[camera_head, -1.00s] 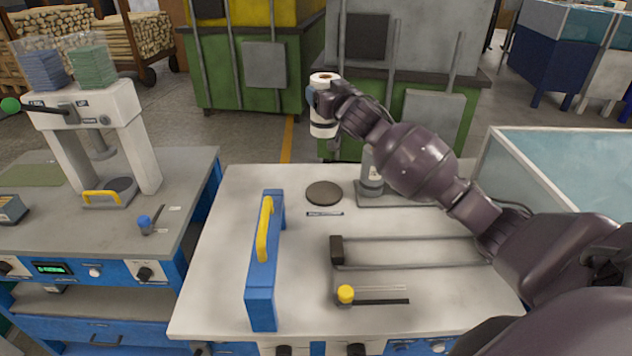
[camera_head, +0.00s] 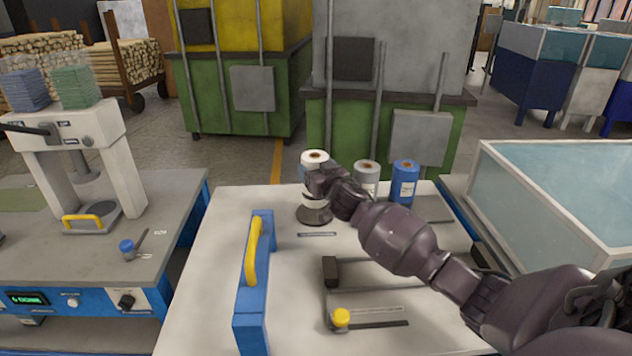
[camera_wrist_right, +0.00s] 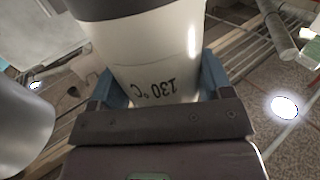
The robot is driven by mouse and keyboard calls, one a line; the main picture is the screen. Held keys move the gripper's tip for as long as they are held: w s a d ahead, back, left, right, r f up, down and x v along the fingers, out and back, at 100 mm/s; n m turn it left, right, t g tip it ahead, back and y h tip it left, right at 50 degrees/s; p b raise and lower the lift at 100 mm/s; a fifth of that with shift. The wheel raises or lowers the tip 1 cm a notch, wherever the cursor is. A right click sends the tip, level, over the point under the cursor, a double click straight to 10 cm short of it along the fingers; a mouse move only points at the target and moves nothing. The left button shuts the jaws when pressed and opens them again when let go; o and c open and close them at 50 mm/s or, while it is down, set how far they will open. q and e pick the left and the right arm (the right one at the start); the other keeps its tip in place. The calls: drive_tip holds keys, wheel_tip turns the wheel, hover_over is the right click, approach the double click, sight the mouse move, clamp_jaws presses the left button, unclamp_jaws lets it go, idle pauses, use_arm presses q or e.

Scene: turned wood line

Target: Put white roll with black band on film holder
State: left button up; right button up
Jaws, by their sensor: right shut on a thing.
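The white roll (camera_head: 315,159) stands upright in my right gripper (camera_head: 313,181), whose blue fingers are shut around it. In the right wrist view the roll (camera_wrist_right: 150,48) fills the top middle, with "130 °C" printed on it and part of a black band showing; the right gripper's fingers (camera_wrist_right: 157,90) sit on both sides. The film holder, which I take to be the dark round disc (camera_head: 313,217), lies on the machine top directly below the roll. I cannot tell whether the roll touches it. My left gripper is not in view.
A blue bar with a yellow handle (camera_head: 255,250) stands at front left. A yellow-knobbed lever (camera_head: 341,318) lies in front. The glass-sided tank (camera_head: 540,190) is at right.

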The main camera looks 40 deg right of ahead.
wheel_tip(320, 180, down, 4)
drive_tip(key=shift+r+b, duration=0.2)
drive_tip(key=shift+b, duration=0.25)
drive_tip(key=o, duration=1)
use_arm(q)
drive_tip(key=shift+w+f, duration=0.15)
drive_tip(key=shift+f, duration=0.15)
use_arm(e)
drive_tip(key=shift+r, duration=0.2)
